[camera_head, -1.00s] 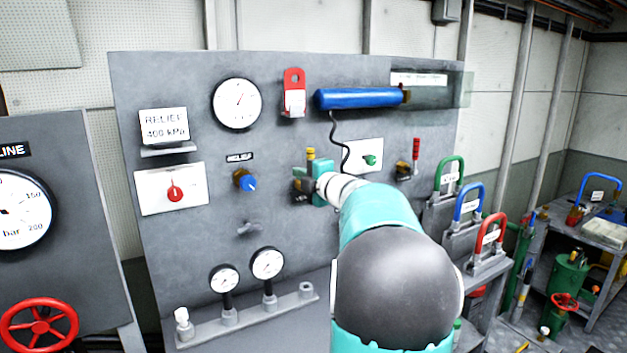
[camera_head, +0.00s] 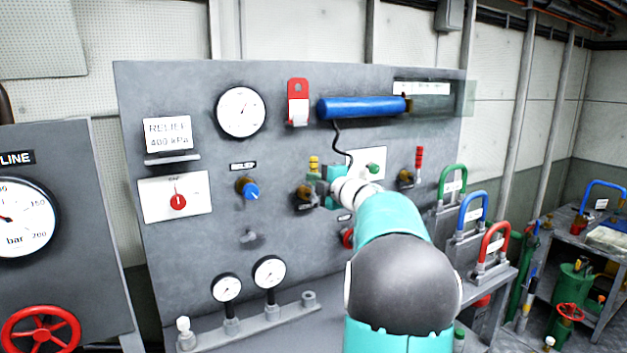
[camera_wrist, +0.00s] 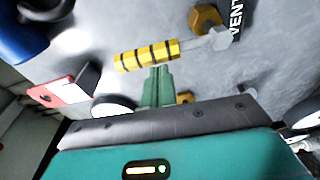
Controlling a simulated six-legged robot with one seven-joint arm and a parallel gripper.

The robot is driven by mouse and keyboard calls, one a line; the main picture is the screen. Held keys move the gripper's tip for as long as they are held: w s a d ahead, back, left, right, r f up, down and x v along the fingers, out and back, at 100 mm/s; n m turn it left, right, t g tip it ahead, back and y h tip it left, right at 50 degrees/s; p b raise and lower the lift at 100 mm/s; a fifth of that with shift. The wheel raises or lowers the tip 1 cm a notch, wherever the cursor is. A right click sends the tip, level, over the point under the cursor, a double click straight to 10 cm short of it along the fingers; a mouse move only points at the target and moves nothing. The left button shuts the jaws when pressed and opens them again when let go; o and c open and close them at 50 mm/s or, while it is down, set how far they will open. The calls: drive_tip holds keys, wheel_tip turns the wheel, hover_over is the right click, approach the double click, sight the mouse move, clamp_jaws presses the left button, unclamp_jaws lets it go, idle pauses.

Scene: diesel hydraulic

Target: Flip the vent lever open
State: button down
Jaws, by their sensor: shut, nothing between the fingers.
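The vent lever (camera_head: 313,163) has a yellow handle and stands upright above its valve (camera_head: 305,196) on the grey panel. In the wrist view the handle (camera_wrist: 147,56) shows black bands, and a grey rod joins it to a hex nut (camera_wrist: 220,39) beside the VENT lettering (camera_wrist: 237,20). My gripper (camera_head: 328,183) is just right of the lever in the head view. In the wrist view its green fingers (camera_wrist: 157,76) are shut and empty, with their tips right at the handle's edge. I cannot tell whether they touch it. My arm hides part of the panel.
A blue cylinder (camera_head: 362,107) and a red hook plate (camera_head: 298,88) are above the lever. The blue relief knob (camera_head: 249,191) is to the left, a red-handled valve (camera_head: 418,160) to the right. Small gauges (camera_head: 269,271) stand below left.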

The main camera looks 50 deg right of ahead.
drive_tip(key=shift+s+d+r+m, duration=0.1)
drive_tip(key=shift+d+m, duration=0.1)
drive_tip(key=shift+m, duration=0.1)
drive_tip(key=s+d+f+m+h, duration=0.1)
drive_tip(key=d+f+m, duration=0.2)
drive_tip(key=m, duration=0.5)
drive_tip(key=s+d+f+m+t+h, duration=0.1)
drive_tip(key=d+f+m+h, duration=0.1)
drive_tip(key=d+m, duration=0.3)
drive_tip(key=shift+s+f+m, duration=0.25)
drive_tip(key=shift+f+m, duration=0.15)
drive_tip(key=shift+m, duration=1.8)
drive_tip(key=shift+d, duration=0.1)
drive_tip(key=shift+r, duration=0.1)
